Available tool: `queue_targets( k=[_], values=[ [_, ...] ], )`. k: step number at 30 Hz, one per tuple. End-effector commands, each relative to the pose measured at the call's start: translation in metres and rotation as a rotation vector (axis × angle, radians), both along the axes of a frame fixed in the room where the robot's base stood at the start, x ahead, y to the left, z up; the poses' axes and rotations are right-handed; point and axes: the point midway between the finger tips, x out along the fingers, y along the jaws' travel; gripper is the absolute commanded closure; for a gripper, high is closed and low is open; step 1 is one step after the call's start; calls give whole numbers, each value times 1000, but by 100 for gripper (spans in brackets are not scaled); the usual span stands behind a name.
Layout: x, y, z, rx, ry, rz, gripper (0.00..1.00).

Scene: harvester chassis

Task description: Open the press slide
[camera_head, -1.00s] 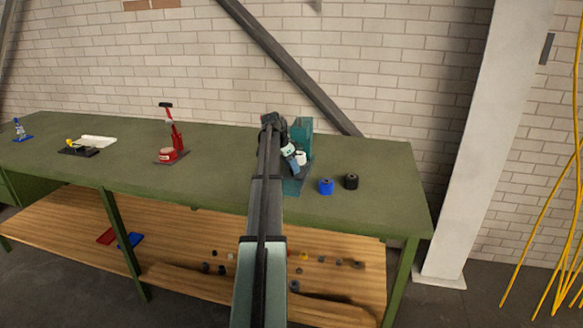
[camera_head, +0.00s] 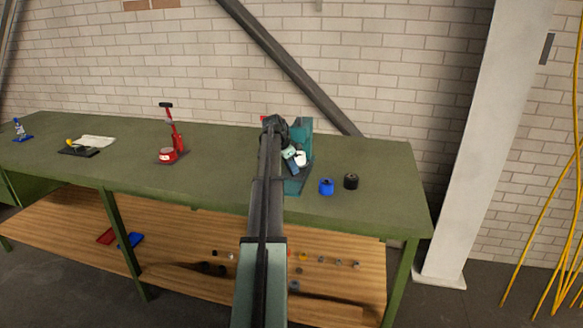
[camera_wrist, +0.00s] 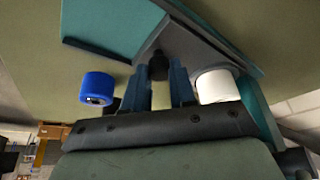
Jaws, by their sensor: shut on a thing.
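The teal press (camera_head: 306,126) stands on the green workbench, partly hidden behind my arm. In the wrist view its teal plate and dark grey body (camera_wrist: 195,40) fill the upper part. My gripper (camera_wrist: 160,88) is at the press. Its two blue fingers are shut on a pale bar with a black end (camera_wrist: 158,66), which looks like the press slide's handle. A white cylinder (camera_wrist: 216,86) is just right of the fingers; it also shows in the head view (camera_head: 301,158). How far the slide stands open is hard to tell.
A blue spool (camera_head: 326,187) and a black spool (camera_head: 351,181) stand right of the press; the blue one shows left of my fingers in the wrist view (camera_wrist: 97,88). A red press (camera_head: 172,150) stands left. Bench (camera_head: 230,180) between them is clear.

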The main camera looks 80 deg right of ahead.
Motion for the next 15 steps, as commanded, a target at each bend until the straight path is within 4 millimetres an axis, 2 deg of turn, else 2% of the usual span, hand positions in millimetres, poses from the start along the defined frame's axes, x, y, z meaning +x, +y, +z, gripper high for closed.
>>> queue_targets(
  k=[11, 15],
  values=[
    [0, 0, 0, 0, 0, 0, 100],
    [0, 9, 0, 0, 0, 0, 100]
  ],
)
